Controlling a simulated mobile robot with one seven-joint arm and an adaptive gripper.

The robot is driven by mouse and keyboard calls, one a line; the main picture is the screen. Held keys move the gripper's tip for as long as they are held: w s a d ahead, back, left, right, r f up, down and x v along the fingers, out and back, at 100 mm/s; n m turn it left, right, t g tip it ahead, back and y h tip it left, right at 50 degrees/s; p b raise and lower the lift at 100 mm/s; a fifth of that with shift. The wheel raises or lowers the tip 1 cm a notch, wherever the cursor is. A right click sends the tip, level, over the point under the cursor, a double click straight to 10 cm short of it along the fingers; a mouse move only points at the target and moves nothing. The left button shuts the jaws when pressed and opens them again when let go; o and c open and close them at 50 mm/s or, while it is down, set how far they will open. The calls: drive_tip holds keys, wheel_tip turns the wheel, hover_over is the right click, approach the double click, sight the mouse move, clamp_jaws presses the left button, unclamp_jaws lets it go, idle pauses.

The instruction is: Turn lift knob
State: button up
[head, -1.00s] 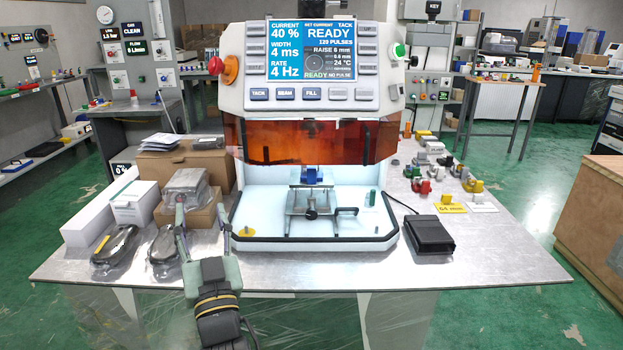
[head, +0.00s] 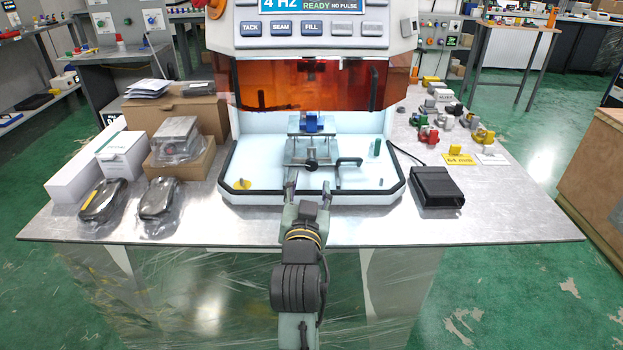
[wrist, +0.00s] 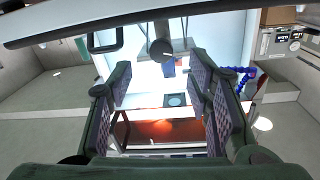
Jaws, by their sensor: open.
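The lift knob (head: 311,166) is a small black round knob on the front of the metal lift stage (head: 298,158), inside the white machine chamber. A blue block (head: 311,124) sits on top of the stage. In the wrist view the knob (wrist: 161,50) shows just beyond and between my fingers. My gripper (head: 308,188) is open and empty at the chamber's front edge, in front of the knob and apart from it. Its padded fingers are spread in the wrist view (wrist: 160,80).
The black front rim (head: 350,193) runs under my fingers. An orange shield (head: 300,85) hangs above. Bagged parts (head: 158,198) lie left; a black pedal box (head: 437,187) stands right.

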sight(311, 167)
drive_tip(key=b, duration=0.3)
drive_tip(key=shift+w+f+b, duration=0.2)
drive_tip(key=shift+w+b, duration=0.1)
drive_tip(key=w, duration=0.8)
drive_tip(key=shift+d+r, duration=0.25)
clamp_jaws()
